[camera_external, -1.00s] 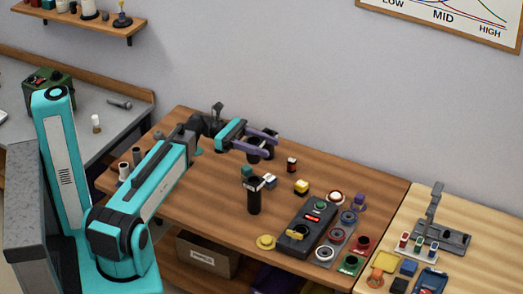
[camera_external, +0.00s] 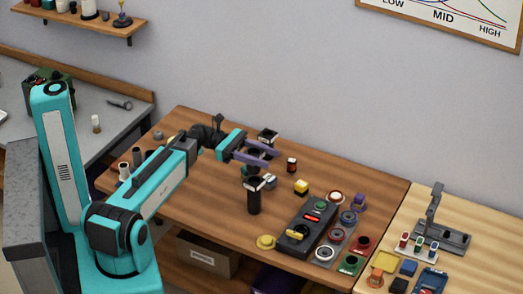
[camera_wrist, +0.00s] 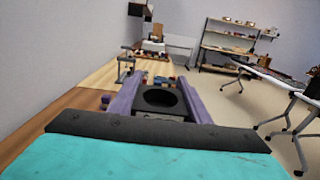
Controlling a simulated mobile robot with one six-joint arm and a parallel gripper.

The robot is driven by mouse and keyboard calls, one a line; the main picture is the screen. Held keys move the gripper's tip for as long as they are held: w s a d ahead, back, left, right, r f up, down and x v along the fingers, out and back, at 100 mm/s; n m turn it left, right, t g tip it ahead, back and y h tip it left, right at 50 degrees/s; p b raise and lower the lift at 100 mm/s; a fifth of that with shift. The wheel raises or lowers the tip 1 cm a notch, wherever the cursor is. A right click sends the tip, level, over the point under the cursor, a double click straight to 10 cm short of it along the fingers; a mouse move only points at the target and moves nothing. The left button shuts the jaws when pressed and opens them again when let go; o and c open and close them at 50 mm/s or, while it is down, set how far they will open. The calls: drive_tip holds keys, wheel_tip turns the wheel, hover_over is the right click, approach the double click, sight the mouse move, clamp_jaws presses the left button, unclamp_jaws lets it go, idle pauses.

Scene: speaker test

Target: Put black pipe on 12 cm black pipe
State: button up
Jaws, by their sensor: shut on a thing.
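My gripper (camera_external: 270,158), with purple fingers, is shut on a black pipe (camera_external: 253,160) above the wooden table. In the wrist view the held black pipe (camera_wrist: 160,99) shows its round open top between the two fingers. A tall black pipe (camera_external: 254,196) with a pale square collar stands upright on the table, just in front of and below the gripper; the two look apart. I cannot tell lengths from these views.
A yellow block (camera_external: 301,187) and a small dark-and-red part (camera_external: 291,164) are to the right.

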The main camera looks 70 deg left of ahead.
idle(0.3)
wheel_tip(320, 180, down, 4)
drive_tip(key=shift+r+p, duration=0.25)
drive_tip(key=shift+p, duration=0.35)
drive_tip(key=shift+f+b, duration=0.2)
drive_tip(key=shift+b, duration=0.15)
drive_tip(key=o, duration=1)
drive_tip(key=shift+o, duration=0.2)
drive_tip(key=shift+r+p, duration=0.3)
drive_tip(key=shift+p, duration=0.2)
drive_tip(key=b+v, duration=0.5)
drive_tip(key=v, duration=0.7)
drive_tip(key=shift+b, duration=0.4)
